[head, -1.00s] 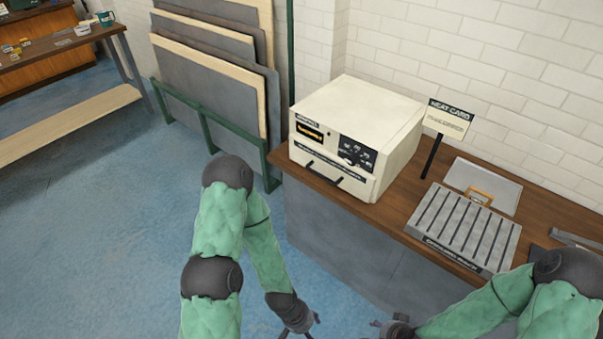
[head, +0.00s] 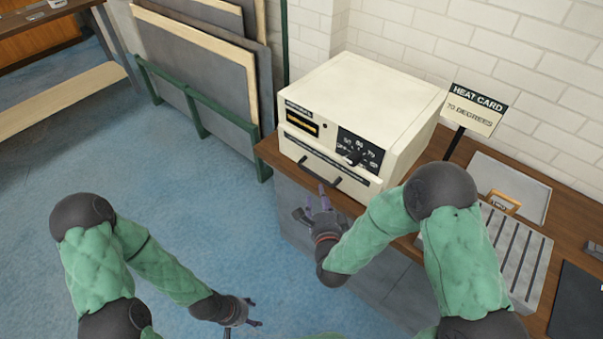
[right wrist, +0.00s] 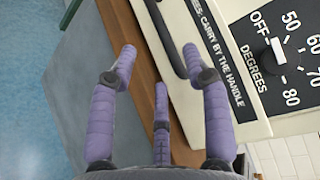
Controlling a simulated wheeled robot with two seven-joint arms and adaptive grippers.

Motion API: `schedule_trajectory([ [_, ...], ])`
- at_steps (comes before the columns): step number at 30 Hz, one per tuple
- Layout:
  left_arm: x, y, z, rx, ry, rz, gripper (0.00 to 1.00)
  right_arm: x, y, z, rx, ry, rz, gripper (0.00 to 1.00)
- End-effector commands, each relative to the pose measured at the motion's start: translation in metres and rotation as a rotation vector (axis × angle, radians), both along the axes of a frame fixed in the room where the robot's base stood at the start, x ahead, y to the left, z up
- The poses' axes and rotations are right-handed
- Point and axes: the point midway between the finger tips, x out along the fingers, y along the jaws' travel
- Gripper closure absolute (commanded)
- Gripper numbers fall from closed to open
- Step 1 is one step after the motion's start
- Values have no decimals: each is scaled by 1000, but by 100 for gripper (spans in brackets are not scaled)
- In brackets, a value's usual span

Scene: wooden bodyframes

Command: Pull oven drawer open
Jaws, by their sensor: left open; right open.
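The cream oven (head: 350,115) stands on the wooden counter, with a dial and a dark display on its front. Its drawer (head: 310,162) at the bottom front looks shut and carries a dark bar handle (head: 321,168). In the right wrist view the handle (right wrist: 165,38) runs past the fingertips at the top. My right gripper (head: 318,203) is open and empty, just in front of and below the handle; its purple fingers (right wrist: 160,75) are spread and no contact shows. My left gripper (head: 246,312) is open and low over the floor at the lower left, away from the oven.
A heat card sign (head: 472,110) stands right of the oven. A grey slotted rack (head: 512,250) and a metal tray (head: 508,185) lie on the counter (head: 268,150) further right. Boards in a green rack (head: 195,112) stand left. The blue floor before the counter is clear.

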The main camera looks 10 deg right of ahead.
Motion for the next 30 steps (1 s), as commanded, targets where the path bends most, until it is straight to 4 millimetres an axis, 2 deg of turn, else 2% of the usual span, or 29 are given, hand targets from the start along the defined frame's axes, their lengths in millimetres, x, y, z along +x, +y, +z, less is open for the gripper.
schedule_trajectory([
  [12,0,0,-17,0,0,0,41,67,-8,-12,-2,2,1,51],
  [16,0,0,-21,0,0,0,41,84,-10,-14,-3,2,1,51],
  [22,0,0,-23,0,0,0,41,98,-11,-16,-2,3,2,51],
  [30,0,0,-23,0,0,0,41,100,-11,-15,-2,3,2,51],
])
